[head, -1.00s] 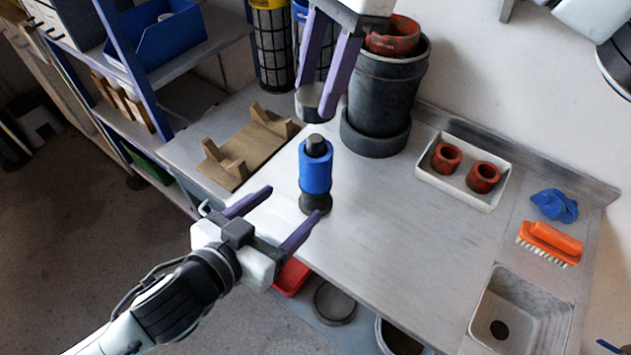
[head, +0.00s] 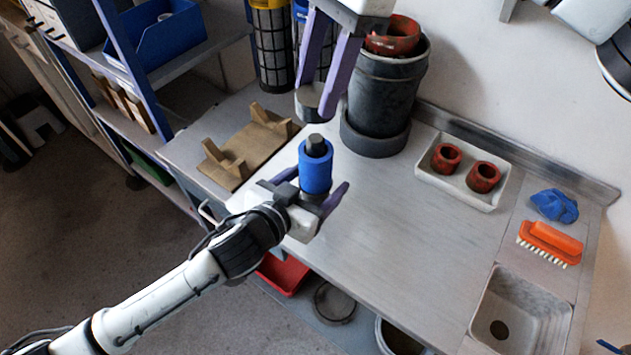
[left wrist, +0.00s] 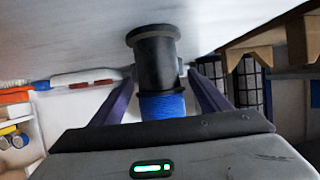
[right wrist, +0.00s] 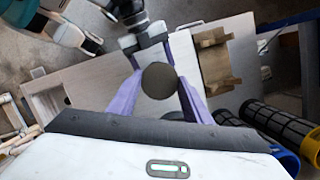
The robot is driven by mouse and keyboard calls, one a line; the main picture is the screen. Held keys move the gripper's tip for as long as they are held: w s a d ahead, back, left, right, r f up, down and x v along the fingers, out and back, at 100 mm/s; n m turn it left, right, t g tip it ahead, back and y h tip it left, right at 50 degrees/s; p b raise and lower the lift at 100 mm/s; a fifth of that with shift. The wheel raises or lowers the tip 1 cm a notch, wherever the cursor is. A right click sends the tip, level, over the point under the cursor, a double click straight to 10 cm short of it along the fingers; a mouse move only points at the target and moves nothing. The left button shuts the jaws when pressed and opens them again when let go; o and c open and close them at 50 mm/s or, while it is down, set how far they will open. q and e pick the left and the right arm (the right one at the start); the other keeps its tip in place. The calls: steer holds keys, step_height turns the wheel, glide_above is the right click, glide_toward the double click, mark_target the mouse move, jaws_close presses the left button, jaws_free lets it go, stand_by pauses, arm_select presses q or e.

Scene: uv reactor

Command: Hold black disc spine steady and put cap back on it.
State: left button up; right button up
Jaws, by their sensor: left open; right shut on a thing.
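The spine (head: 316,172) stands upright on the grey bench, with a blue sleeve around it and a black stub on top. In the left wrist view its black base (left wrist: 156,62) appears above the blue sleeve. My left gripper (head: 320,184) is open, with one finger on each side of the spine's lower part; contact cannot be told. My right gripper (head: 315,98) is shut on the dark round cap (head: 309,97), held above and slightly behind the spine, apart from it. The cap's flat round face (right wrist: 159,81) shows between the fingers in the right wrist view.
A wooden cradle (head: 238,158) lies left of the spine. A tall dark cylinder (head: 385,95) stands behind, near the right gripper. A white tray (head: 460,193) with two red rings, a blue cloth (head: 554,205), an orange brush (head: 552,240) and a sink (head: 520,308) are at right.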

arm_select(q)
steer(key=shift+c, duration=0.3)
steer(key=c, duration=1.5)
steer(key=shift+o, duration=0.2)
arm_select(e)
glide_above(314, 139)
steer(key=shift+w+d+f, duration=0.15)
steer(key=shift+f, duration=1.1)
steer(key=shift+w+d+f, duration=0.1)
steer(key=shift+d+f, duration=0.05)
steer(key=shift+f, duration=1.1)
steer(key=shift+f, duration=0.9)
steer(key=shift+f, duration=0.6)
